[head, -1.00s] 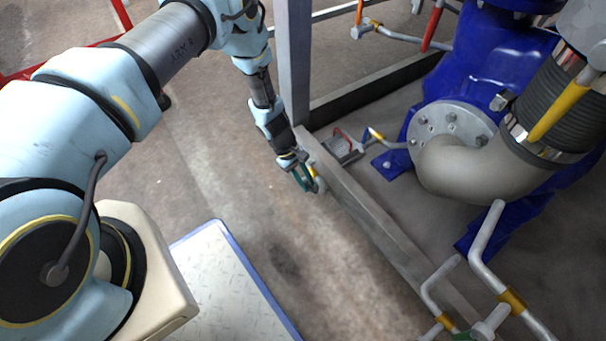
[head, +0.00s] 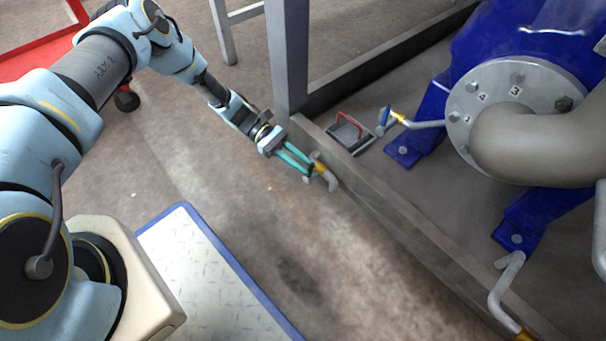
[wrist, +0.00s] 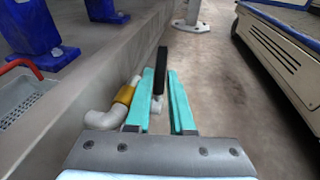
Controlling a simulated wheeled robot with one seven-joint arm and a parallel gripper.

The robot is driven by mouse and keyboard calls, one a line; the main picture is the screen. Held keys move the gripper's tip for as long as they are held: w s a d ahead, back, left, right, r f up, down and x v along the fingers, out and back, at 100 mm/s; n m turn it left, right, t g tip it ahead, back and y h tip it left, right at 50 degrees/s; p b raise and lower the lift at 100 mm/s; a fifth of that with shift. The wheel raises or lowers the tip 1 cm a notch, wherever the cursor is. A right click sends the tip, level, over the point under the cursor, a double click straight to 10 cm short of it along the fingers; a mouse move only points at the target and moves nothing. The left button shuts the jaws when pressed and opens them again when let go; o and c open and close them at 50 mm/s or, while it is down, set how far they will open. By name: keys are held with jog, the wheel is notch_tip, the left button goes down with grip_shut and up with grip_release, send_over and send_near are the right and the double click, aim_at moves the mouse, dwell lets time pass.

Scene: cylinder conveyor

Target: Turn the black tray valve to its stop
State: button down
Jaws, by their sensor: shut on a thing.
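The black tray valve is a short grey pipe elbow with a brass-yellow body (wrist: 124,95) and a black lever handle (wrist: 161,72), low on the outer side of the grey frame rail. In the head view its yellow body (head: 319,168) is beside my fingertips, and the handle is mostly hidden. My gripper (head: 309,172) has teal fingers, which also show in the wrist view (wrist: 160,85). They are shut on the black handle, one finger on each side. The handle's far end sticks out beyond the fingertips.
A grey tray with a red handle (head: 350,137) sits inside the rail (head: 385,205). Near it is another valve with a blue handle (head: 385,115). A blue pump with a grey flange (head: 515,85) stands right. The floor (head: 235,170) left of the rail is open.

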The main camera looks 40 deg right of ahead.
jog(key=g+b, duration=0.1)
jog(key=w+g+b, duration=0.1)
jog(key=b, duration=0.1)
jog(key=shift+w+f, duration=0.1)
jog(key=shift+f, duration=0.25)
jog(key=shift+r, duration=0.1)
jog(key=c, duration=0.8)
grip_release()
jog(key=w, duration=0.3)
jog(key=w+a, duration=0.1)
jog(key=w, duration=0.3)
jog(key=w+p, duration=0.1)
jog(key=w, duration=0.2)
jog(key=shift+w+a, duration=0.2)
jog(key=shift+w, duration=0.15)
